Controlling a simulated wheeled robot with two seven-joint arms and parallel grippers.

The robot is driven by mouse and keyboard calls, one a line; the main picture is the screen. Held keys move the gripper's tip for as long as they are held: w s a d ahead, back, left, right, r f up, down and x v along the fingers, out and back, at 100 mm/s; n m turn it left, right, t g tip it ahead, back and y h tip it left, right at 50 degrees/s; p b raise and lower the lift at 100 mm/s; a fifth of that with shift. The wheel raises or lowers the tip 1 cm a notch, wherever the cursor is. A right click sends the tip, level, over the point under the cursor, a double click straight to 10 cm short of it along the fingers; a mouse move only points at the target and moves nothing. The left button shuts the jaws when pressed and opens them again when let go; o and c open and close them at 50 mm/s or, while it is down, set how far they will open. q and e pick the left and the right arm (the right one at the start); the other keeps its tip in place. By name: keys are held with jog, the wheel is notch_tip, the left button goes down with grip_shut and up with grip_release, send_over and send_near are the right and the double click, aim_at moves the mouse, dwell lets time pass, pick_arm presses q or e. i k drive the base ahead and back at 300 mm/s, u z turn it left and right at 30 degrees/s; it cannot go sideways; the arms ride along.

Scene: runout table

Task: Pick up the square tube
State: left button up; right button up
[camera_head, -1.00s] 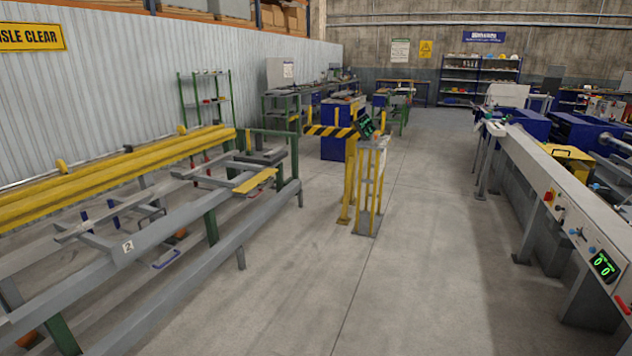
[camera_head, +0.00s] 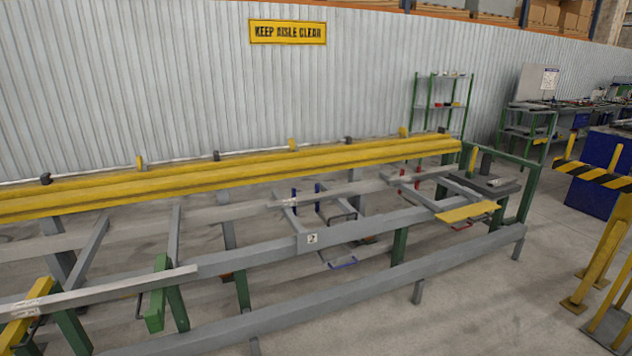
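The runout table (camera_head: 312,260) fills the left and middle of the view, with a grey frame, green legs and a small plate marked 2. A grey straight bar that looks like a square tube (camera_head: 120,287) lies at the near left, with a pale label near the picture's left edge. It rests across a yellow block and a green support. A second long grey bar (camera_head: 350,190) with pale labels runs lengthwise farther back. I cannot tell for sure which is the task's tube. Neither of my grippers is in view.
Long yellow beams (camera_head: 250,172) run along the back of the table, before a corrugated wall (camera_head: 130,80). A yellow flat plate (camera_head: 468,212) sits at the table's right end. A yellow post stand (camera_head: 607,270) stands at the right. The floor (camera_head: 470,310) between them is clear.

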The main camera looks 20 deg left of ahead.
aim_at(25, 308)
jog(key=u, duration=0.8)
jog(key=i, duration=0.8)
jog(key=u, duration=0.6)
